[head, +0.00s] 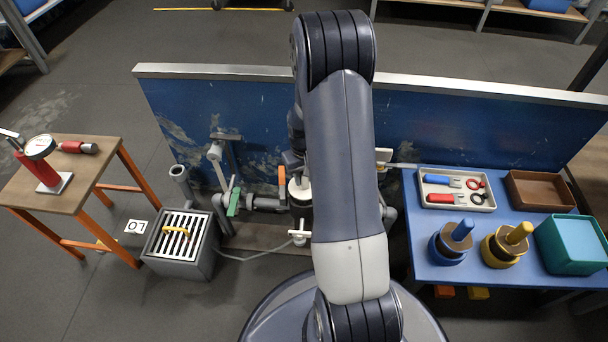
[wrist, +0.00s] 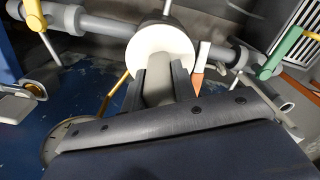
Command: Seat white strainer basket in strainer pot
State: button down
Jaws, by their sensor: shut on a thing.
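The white strainer basket (wrist: 160,46) shows as a round white disc ahead of my fingers in the wrist view. My gripper (wrist: 158,80) is shut on the grey stem or handle (wrist: 157,92) that comes from the basket toward the camera. In the head view a white rim (head: 304,190), likely the basket's, sits at the dark strainer pot (head: 301,209) in the pipe line, partly behind my arm. The pot's mouth is hidden, so I cannot tell how deep the basket sits. My fingers are mostly hidden in the head view.
A green valve handle (head: 233,202) and an orange handle (head: 282,176) stand left of the pot. A blue panel (head: 480,130) rises behind. A slatted grey box (head: 180,262) is at left. A blue table (head: 425,262) with tools and containers is at right.

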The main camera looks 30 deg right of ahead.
aim_at(304, 184)
jog(key=shift+f+b, duration=1.05)
jog(key=shift+f, duration=0.75)
dwell(1.7)
dwell(0.7)
jog(key=c, duration=1.1)
grip_release()
jog(key=shift+o, duration=0.2)
notch_tip(304, 184, up, 11)
jog(key=p, duration=0.4)
jog(key=shift+f, duration=0.1)
notch_tip(304, 184, down, 11)
jog(key=b, duration=0.4)
jog(key=shift+r, duration=0.4)
jog(key=shift+a, duration=0.1)
